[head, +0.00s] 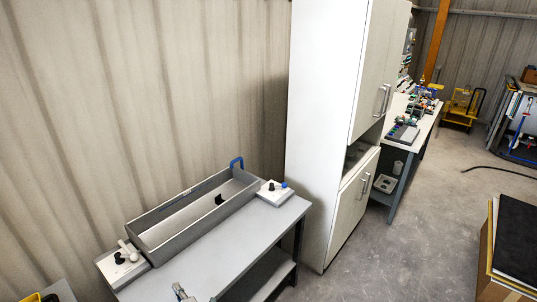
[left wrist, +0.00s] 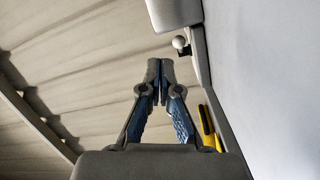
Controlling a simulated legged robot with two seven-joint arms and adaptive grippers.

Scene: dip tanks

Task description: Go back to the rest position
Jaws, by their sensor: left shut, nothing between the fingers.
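My left gripper (head: 181,291) shows only as a small part at the bottom edge of the head view, in front of the grey bench (head: 218,246). In the left wrist view the gripper (left wrist: 160,70) is shut, its fingertips together with nothing between them. My right gripper is not in view. A long grey tank (head: 172,240) stands along the back of the bench, with a small black item (head: 220,199) inside. The gripper is apart from the tank in the head view.
White boxes with knobs stand at the tank's left end (head: 122,262) and right end (head: 273,194). A blue handle (head: 237,162) rises behind the tank. A tall white cabinet (head: 322,130) stands right of the bench. A dark-topped box (head: 517,240) is at the right; grey floor (head: 415,235) lies clear between.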

